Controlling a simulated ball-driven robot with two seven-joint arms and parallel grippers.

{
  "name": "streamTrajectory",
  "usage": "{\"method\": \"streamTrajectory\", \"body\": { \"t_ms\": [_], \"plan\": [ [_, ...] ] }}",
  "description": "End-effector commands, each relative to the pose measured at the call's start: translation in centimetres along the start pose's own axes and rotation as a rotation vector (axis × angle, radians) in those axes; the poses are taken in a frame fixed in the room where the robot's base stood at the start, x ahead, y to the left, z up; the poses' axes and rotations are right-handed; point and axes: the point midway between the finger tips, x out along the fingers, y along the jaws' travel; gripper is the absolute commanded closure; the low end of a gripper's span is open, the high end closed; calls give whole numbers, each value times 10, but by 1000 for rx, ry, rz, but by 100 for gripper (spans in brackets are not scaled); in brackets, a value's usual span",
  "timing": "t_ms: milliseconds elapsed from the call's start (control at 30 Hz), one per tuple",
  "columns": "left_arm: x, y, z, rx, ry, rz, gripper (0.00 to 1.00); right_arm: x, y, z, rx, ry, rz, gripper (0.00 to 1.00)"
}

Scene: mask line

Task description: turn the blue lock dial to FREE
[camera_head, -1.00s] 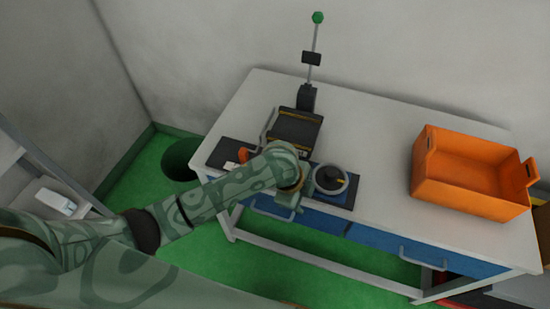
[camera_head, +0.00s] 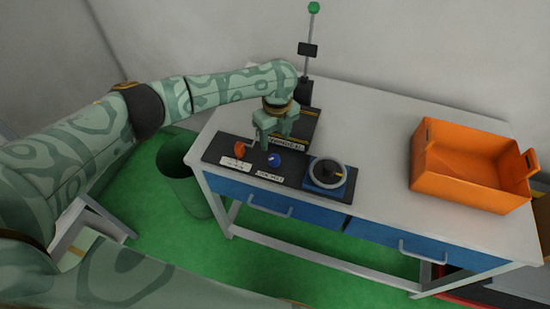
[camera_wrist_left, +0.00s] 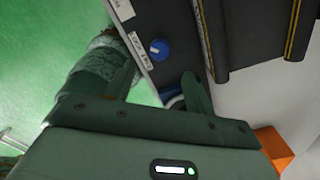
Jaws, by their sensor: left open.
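The blue lock dial (camera_head: 274,159) is a small round knob on the dark panel (camera_head: 223,147) at the table's front left. A white label (camera_head: 270,176) lies just in front of it, its text too small to read surely. The dial also shows in the left wrist view (camera_wrist_left: 159,48), with a pale mark on its face, between the lines of the fingers. My left gripper (camera_head: 274,141) is open and empty, pointing down just behind the dial and apart from it. It also shows in the left wrist view (camera_wrist_left: 158,80). My right gripper is not in view.
An orange knob (camera_head: 239,148) stands left of the dial, and a round grey-rimmed device (camera_head: 331,174) on a blue base stands right. Behind are a dark box (camera_head: 306,127) and a green-topped pole (camera_head: 313,8). An orange crate (camera_head: 470,188) stands right; the table between is clear.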

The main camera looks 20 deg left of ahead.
Motion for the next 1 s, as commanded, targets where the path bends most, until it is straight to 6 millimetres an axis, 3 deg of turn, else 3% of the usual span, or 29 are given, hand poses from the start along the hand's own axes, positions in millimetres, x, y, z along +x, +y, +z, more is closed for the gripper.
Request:
{"method": "streamTrajectory", "body": {
  "t_ms": [33,100,300,500,767,800,933,1000],
  "plan": [
    [19,0,0,0,1,3,46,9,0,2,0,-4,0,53],
    [36,0,0,-1,1,4,46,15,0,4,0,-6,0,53],
    [73,0,0,-1,1,1,46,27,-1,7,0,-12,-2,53],
    [88,0,0,-1,-1,0,46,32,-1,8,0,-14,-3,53],
    [89,0,0,0,-1,-1,46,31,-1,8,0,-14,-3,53],
    [89,0,0,0,-1,-1,49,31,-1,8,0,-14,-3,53],
    [89,0,0,0,-1,-1,85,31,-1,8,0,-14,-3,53],
    [89,0,0,-1,-1,-2,91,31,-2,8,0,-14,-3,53]
  ]
}}
